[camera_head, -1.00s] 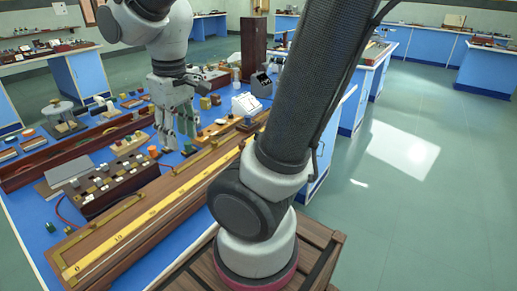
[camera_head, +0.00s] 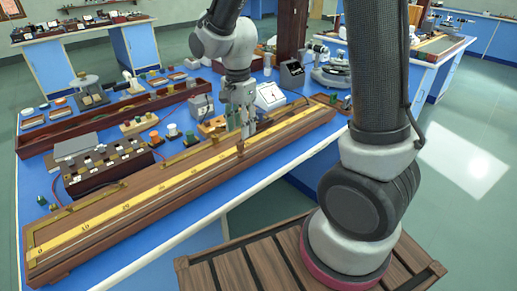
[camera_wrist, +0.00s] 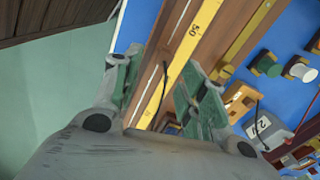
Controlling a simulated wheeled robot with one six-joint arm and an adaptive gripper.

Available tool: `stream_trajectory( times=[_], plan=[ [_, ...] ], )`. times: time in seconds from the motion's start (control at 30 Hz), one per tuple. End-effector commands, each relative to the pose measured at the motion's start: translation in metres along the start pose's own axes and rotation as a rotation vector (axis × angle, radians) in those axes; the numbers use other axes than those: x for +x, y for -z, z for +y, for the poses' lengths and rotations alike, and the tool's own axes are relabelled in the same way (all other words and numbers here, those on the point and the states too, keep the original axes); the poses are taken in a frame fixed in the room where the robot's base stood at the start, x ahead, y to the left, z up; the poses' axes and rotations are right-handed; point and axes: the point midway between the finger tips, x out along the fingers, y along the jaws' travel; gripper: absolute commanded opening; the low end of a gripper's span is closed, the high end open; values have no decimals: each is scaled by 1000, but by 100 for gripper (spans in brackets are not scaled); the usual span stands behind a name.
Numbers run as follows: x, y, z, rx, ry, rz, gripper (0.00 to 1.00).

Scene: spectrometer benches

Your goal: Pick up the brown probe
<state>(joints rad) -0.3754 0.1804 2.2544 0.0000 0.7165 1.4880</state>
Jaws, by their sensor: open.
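The brown probe (camera_head: 240,147) is a small upright piece on the long wooden board with the yellow scale (camera_head: 150,196), right of the board's middle in the head view. My gripper (camera_head: 239,127) is open and points down, just above and behind the probe. In the wrist view the two green-padded fingers of my gripper (camera_wrist: 160,75) are spread over the board. A thin dark piece, seemingly the probe (camera_wrist: 164,72), shows between them, with the yellow scale (camera_wrist: 192,50) beside it. Whether the fingers touch it cannot be told.
A dark box with several plugs (camera_head: 105,167) stands behind the board at left. Several coloured-top reels (camera_head: 172,131) and a white meter (camera_head: 270,97) stand behind it. A slatted wooden crate top (camera_head: 235,275) lies in front. Blue bench top is bare along the front edge.

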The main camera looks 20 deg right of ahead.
Motion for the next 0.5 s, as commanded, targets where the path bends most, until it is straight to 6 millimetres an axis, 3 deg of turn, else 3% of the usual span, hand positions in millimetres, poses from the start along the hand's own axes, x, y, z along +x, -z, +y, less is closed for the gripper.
stream_trajectory(
  times=[0.23,0.5],
  plan=[
    [6,0,-2,149,8,0,42],
    [40,0,-3,151,5,0,42]
  ],
)
